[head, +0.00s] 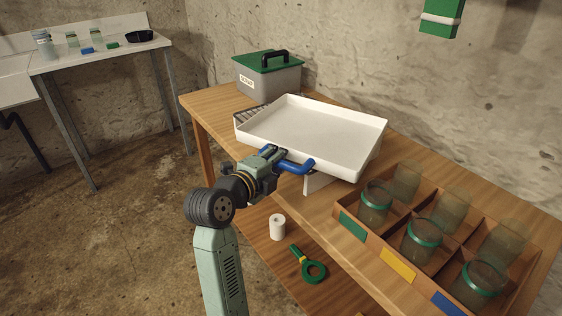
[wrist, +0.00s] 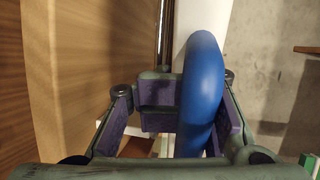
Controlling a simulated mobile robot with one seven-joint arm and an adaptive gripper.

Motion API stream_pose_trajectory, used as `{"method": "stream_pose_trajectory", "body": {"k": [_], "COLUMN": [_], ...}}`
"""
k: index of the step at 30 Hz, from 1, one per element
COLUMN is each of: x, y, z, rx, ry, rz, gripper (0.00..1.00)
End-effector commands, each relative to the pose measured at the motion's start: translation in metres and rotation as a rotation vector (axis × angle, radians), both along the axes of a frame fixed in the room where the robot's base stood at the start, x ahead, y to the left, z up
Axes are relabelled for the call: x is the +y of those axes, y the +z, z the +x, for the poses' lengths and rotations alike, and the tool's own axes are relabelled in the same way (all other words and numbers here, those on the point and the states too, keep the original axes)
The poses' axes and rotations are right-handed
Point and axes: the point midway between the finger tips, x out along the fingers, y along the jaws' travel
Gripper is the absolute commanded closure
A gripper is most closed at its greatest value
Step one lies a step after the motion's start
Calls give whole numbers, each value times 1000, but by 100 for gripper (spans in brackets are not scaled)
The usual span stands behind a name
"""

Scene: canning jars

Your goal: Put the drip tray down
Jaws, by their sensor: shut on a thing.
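The drip tray (head: 315,135) is a white, shallow, empty tray with a blue handle (head: 300,164) on its near side. It is over the wooden table's middle in the head view; whether its underside touches anything is hard to tell. My gripper (head: 274,157) is shut on the blue handle at the tray's near left side. In the wrist view the blue handle (wrist: 203,85) passes between the jaws, with a strip of the white tray (wrist: 195,20) beyond it. The table surface under the tray is mostly hidden.
A dark rack (head: 246,115) shows partly under the tray's left end, and a white upright piece (head: 320,183) under its near side. A green-lidded box (head: 267,75) stands behind left. A wooden crate (head: 372,248) with several jars is at right. A white roll (head: 277,227) and green tool (head: 312,270) lie below.

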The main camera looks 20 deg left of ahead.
Motion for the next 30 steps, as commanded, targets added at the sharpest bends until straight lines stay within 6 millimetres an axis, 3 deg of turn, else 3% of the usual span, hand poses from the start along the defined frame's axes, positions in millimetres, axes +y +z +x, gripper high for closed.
{"method": "stream_pose_trajectory", "body": {"k": [3,13,14,30], "x": [2,2,2,2], "y": [-10,-12,-12,-11], "z": [-1,-1,-1,-1], "rx": [6,4,5,4], "ry": [4,4,4,4], "rz": [-3,-2,-2,-1], "gripper": [100,100,88,52]}}
